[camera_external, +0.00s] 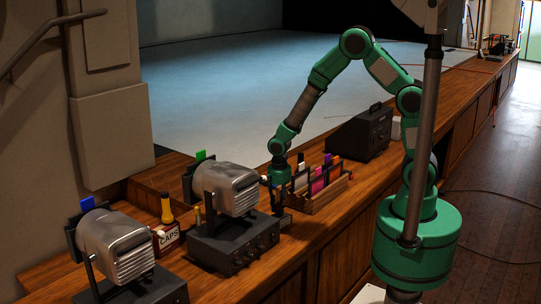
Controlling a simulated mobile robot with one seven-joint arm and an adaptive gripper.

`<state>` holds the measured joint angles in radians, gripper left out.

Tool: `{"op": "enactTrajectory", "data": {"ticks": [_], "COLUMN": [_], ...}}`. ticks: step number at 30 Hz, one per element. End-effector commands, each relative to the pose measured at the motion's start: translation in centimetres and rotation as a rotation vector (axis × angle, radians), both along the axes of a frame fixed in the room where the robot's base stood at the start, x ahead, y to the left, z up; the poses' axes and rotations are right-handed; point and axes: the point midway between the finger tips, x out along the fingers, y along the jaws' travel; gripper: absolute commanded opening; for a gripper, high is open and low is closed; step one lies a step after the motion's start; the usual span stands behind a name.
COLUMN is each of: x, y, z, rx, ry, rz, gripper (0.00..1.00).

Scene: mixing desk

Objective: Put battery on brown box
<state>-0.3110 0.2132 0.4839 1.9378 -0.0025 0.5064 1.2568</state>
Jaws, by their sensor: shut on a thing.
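My arm reaches over the wooden desk, and my gripper (279,200) points down at the left end of the brown wooden box (325,197). The gripper is shut on a small dark thing, low near the desk top. It is too small and dark to make out whether this is the battery. The brown box stands on the desk and holds several upright coloured sleeves, among them white, purple and orange. The grey spotlight to the left stands close to the gripper.
Two grey spotlights (232,190) (118,245) on black bases stand at the left. A yellow torch (166,208) and a red caps box (168,238) are between them. A black case (360,133) stands behind the brown box. The desk's front strip is clear to the right.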

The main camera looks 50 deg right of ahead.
Motion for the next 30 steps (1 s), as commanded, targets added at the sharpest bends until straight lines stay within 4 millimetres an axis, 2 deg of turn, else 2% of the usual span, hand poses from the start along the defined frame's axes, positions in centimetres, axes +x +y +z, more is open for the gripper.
{"op": "enactTrajectory", "data": {"ticks": [14,15,17,30], "x": [0.04,0.03,0.03,0.06], "y": [0.01,0.01,0.01,0.02], "z": [-0.49,-0.44,-0.42,0.05], "rx": [0.001,0.001,0.001,0.000], "ry": [-0.001,-0.001,-0.001,-0.002], "rz": [0.000,0.000,0.000,0.000], "gripper": [0.00,0.33,0.43,0.43]}}
